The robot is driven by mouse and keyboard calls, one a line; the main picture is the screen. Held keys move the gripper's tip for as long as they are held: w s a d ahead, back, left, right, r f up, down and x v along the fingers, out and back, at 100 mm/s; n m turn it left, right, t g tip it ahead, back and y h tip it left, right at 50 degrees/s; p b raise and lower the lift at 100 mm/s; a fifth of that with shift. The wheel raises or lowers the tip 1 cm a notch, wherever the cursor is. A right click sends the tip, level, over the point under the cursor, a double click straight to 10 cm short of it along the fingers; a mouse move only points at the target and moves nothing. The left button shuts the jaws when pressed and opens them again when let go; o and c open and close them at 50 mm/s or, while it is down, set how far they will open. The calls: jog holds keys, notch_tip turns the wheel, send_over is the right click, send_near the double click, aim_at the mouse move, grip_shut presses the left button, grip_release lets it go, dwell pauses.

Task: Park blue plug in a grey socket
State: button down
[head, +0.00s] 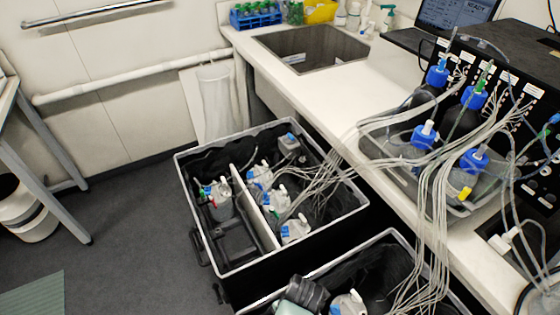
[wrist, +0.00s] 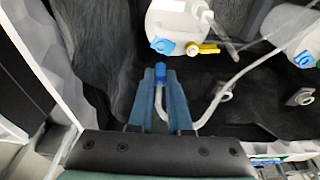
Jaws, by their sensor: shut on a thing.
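My gripper (wrist: 162,80) is shut on a small blue plug (wrist: 160,72), held between the tips of its two blue-grey fingers. A whitish tube (wrist: 188,124) runs from the plug down between the fingers and curves off to the right. Two small grey fittings that look like sockets, a nearer one (wrist: 223,91) and a farther one (wrist: 301,97), lie to the right of the fingers against the dark liner; the plug is apart from both. In the head view my gripper (head: 305,292) is over the front crate at the bottom; its fingers and the plug cannot be made out there.
A white vessel (wrist: 178,20) with a blue and a yellow connector is just beyond the fingertips. Another white vessel (wrist: 290,22) is at upper right. Loose tubes cross between. The front crate's pale rim (head: 392,232) surrounds this space. A second crate (head: 190,205) with several vessels stands behind.

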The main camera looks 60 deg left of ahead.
notch_tip(320, 180, up, 10)
jog(key=p, duration=0.9)
jog(key=shift+d+f, duration=0.1)
